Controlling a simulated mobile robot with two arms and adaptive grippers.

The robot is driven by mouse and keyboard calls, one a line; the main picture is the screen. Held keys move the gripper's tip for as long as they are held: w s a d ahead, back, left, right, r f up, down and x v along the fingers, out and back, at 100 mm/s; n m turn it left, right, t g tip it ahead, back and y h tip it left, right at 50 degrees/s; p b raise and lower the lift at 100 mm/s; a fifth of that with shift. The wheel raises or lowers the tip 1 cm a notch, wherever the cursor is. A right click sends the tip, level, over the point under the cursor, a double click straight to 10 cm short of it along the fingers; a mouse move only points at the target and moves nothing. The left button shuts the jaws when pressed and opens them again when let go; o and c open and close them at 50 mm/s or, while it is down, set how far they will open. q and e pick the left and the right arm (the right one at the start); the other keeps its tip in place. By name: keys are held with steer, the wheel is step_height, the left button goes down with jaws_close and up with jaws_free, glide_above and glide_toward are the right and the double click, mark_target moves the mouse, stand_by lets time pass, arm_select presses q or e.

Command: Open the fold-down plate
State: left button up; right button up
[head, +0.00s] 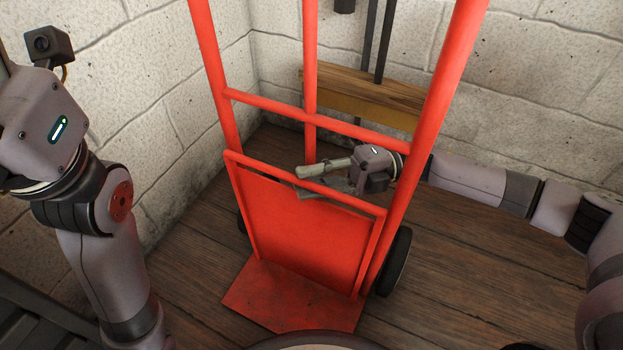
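A red hand truck (222,93) stands upright on the floor. Its fold-down plate (300,225) is a flat red panel in a tube frame, standing raised against the lower uprights. A flat red toe piece (290,300) lies on the floor at its foot. My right gripper (310,183) reaches in from the right between the uprights, at the top bar of the plate's frame. Its fingers lie close to that bar, one above and one below; whether they grip it I cannot tell. My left arm stands at the left, and its gripper is not in view.
Black wheels (394,262) flank the truck's lower part. A wooden beam (370,95) runs along the stone block wall (540,80) behind. The plank floor (450,290) is clear at the right and in front.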

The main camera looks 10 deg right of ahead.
jaws_close()
stand_by(0.8)
